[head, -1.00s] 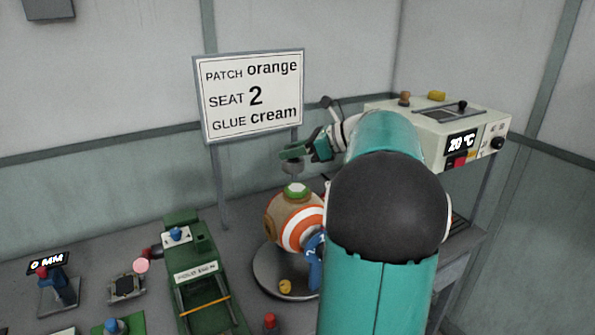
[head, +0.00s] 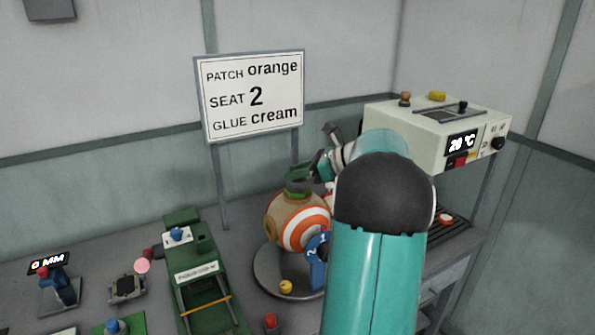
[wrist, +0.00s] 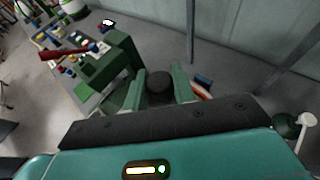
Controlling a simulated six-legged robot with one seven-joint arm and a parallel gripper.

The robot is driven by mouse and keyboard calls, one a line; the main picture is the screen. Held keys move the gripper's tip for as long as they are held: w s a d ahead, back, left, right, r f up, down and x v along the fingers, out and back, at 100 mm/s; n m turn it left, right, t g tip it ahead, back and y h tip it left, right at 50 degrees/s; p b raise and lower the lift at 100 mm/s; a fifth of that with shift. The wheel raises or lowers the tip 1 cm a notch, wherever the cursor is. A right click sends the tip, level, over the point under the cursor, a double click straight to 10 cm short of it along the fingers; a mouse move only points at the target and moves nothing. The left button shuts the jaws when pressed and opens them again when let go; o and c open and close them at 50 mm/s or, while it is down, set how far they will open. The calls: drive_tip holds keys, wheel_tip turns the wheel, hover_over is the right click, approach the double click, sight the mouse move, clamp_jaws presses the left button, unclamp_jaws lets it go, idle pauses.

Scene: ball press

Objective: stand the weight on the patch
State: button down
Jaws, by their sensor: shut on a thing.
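The striped ball (head: 297,222), tan with orange and white rings, sits on a round grey dish (head: 268,285). A small green cap-like area (head: 298,191) shows at its top; I cannot tell whether this is the patch. My gripper (head: 302,175) is right over the ball's top. In the wrist view its green fingers (wrist: 159,82) are shut on the weight, a dark round piece (wrist: 160,88). In the head view the weight is mostly lost between the fingers and the ball's top, so I cannot tell whether it touches.
A sign (head: 253,95) reads patch orange, seat 2, glue cream. A cream machine (head: 440,128) showing 20 °C stands right. A green press frame (head: 195,265) stands left of the dish. A blue clamp-like piece (head: 317,262) is at the ball's front right.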

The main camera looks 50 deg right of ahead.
drive_tip(key=c, duration=1.1)
unclamp_jaws()
drive_tip(key=shift+c, duration=0.2)
drive_tip(key=shift+r, duration=0.15)
drive_tip(key=v, duration=1.2)
drive_tip(key=w+a+f+n+g+h, duration=0.2)
drive_tip(key=a+n+g, duration=0.8)
drive_tip(key=a, duration=1.9)
drive_tip(key=s+a+f+n+t+h, duration=0.1)
drive_tip(key=s+a+f+n+h, duration=0.1)
drive_tip(key=s+a+n, duration=0.3)
drive_tip(key=s+a+f+n+t+h, duration=0.2)
drive_tip(key=s+a+f+n, duration=0.3)
drive_tip(key=a+n, duration=0.6)
drive_tip(key=n, duration=0.4)
drive_tip(key=shift+s+f+n, duration=0.2)
drive_tip(key=shift+s+n, duration=0.1)
drive_tip(key=shift+s, duration=0.05)
